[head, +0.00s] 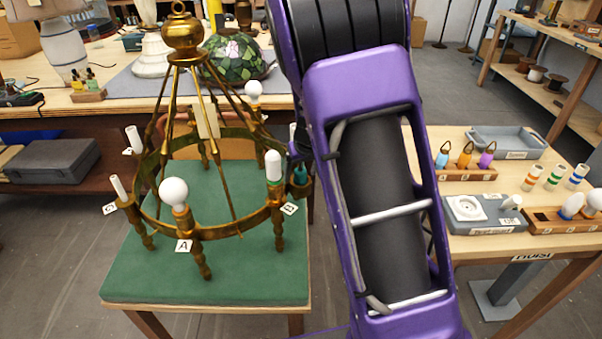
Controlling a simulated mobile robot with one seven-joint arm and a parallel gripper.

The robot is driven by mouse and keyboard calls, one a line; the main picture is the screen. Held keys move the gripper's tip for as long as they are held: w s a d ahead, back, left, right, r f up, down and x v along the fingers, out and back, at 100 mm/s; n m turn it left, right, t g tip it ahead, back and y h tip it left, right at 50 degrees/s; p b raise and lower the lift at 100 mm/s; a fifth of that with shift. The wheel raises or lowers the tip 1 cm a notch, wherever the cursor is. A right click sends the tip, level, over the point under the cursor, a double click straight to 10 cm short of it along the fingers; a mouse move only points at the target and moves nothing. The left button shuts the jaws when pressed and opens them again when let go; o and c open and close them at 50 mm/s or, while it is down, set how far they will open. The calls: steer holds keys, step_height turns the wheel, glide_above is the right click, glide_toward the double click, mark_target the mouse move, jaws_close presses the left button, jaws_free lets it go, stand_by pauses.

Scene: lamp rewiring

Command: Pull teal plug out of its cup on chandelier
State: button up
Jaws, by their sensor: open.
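The brass chandelier (232,222) stands on a green-topped stand (240,268). Its ring has several arms, some with white bulbs or candle sleeves, and lettered tags. A small teal piece (300,174), which looks like the teal plug, shows at the cup near tag B (290,208) on the ring's right side. My purple arm partly covers that spot, so I cannot tell how deep it sits.
The right table holds a rack of blue, orange and purple plugs (465,172), a grey tray (508,143), striped cylinders (555,177) and a grey fixture (485,214). A leaf-patterned lampshade (232,60) sits on the bench behind. The stand's front is clear.

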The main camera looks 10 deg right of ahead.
mark_target(299, 167)
steer(key=shift+f, duration=0.1)
steer(key=shift+c, duration=0.3)
jaws_close()
steer(key=shift+r, duration=0.2)
steer(key=shift+r+p, duration=1.7)
steer(key=shift+r, duration=0.4)
